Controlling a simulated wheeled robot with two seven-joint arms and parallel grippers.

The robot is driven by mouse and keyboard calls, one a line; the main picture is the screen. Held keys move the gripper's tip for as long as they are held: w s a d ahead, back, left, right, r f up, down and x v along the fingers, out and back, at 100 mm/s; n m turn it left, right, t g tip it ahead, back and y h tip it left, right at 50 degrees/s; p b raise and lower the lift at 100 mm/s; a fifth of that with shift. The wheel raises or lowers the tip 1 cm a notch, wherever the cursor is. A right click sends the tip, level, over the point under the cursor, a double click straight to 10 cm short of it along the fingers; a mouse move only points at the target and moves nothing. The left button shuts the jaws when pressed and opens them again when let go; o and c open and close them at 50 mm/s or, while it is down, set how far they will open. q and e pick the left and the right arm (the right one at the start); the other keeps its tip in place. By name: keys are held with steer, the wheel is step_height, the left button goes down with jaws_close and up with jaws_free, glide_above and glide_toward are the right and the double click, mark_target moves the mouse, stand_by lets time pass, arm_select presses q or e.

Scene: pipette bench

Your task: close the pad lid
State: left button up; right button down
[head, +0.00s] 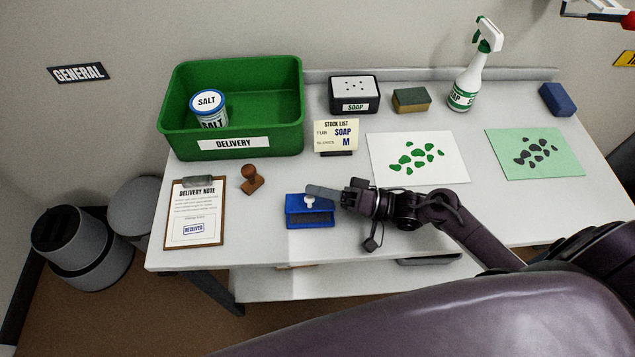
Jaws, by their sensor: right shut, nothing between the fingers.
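The blue ink pad (311,222) sits near the front of the white table, left of my right gripper. A dark pad surface shows below the lid at the front, so the lid looks raised and tilted at the back. My left gripper is out of view.
A wooden stamp (252,180) and a delivery note clipboard (196,213) lie to the left. A green delivery bin (235,79) with a salt tub (209,107) stands behind.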

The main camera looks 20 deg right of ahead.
mark_target(319, 201)
stand_by(0.4)
step_height(319, 201, up, 20)
steer(key=p, duration=0.1)
stand_by(0.4)
